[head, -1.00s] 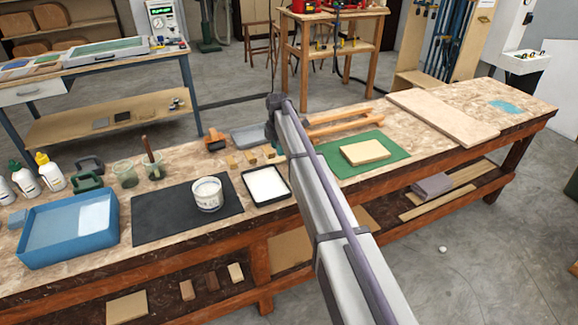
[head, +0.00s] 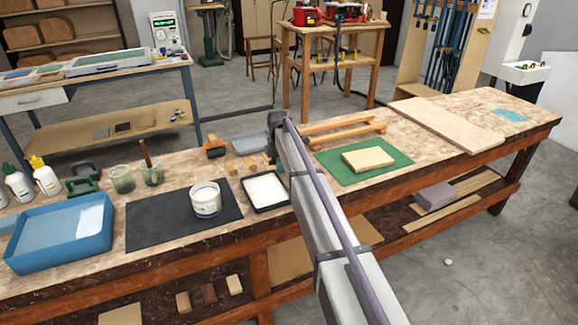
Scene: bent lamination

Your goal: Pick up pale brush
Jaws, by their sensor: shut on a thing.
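I cannot make out a pale brush anywhere on the bench. A brown handle (head: 145,152) stands upright in a glass jar (head: 151,174) at the bench's middle left; whether it is a brush I cannot tell. My arm reaches up from the lower right, and its dark end joint is over the bench, between the small wooden blocks and the green mat. My gripper and whatever it may hold do not show; the arm hides the space behind it.
A white tub (head: 206,201) stands on a black mat (head: 150,228). A black-rimmed white tray (head: 264,190) lies left of my arm. A blue tray (head: 105,232) is at left, with bottles behind. A pale block (head: 368,159) sits on a green mat (head: 335,170) at right.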

